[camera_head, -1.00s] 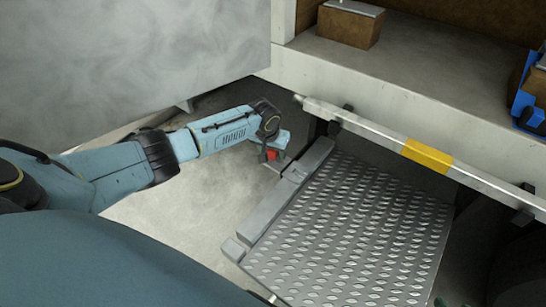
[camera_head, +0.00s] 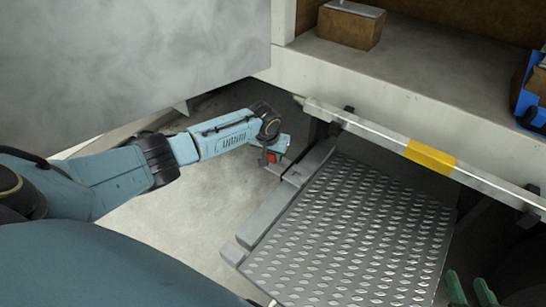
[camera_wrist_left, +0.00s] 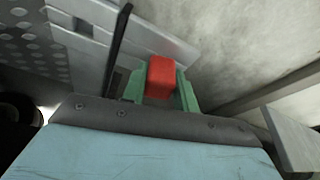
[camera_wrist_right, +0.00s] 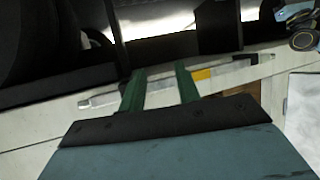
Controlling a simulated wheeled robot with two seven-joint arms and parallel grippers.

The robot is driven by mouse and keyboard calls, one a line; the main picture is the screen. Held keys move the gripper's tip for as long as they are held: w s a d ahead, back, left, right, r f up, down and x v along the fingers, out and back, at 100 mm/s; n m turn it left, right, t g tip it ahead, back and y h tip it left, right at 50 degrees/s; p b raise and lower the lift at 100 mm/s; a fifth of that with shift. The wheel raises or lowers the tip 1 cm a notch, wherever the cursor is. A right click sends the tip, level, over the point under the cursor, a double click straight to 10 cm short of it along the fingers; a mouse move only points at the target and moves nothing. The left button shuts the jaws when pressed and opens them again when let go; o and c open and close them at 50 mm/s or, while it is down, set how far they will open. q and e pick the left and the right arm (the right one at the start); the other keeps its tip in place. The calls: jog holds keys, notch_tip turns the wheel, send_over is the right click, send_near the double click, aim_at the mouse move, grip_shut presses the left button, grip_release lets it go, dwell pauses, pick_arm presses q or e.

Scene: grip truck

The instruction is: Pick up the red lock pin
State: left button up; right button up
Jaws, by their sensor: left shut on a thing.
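The red lock pin (camera_head: 270,157) is at the left side of the metal tread plate in the head view, mostly covered by my left gripper (camera_head: 277,160). In the left wrist view the pin's red block (camera_wrist_left: 161,77) sits between the green fingers of the left gripper (camera_wrist_left: 160,92), which is shut on it. The rest of the pin is hidden. My right gripper (camera_head: 469,290) is at the lower right of the head view, away from the pin. Its green fingers are apart and empty in the right wrist view (camera_wrist_right: 160,80).
The perforated tread plate (camera_head: 345,240) lies right of the pin. A metal bar with a yellow band (camera_head: 430,157) runs along the truck bed edge. A brown box (camera_head: 350,25) and a blue crate (camera_head: 527,95) stand on the bed. A grey panel (camera_head: 130,60) fills the upper left.

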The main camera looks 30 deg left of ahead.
pick_arm(q)
jog(key=shift+c, duration=0.7)
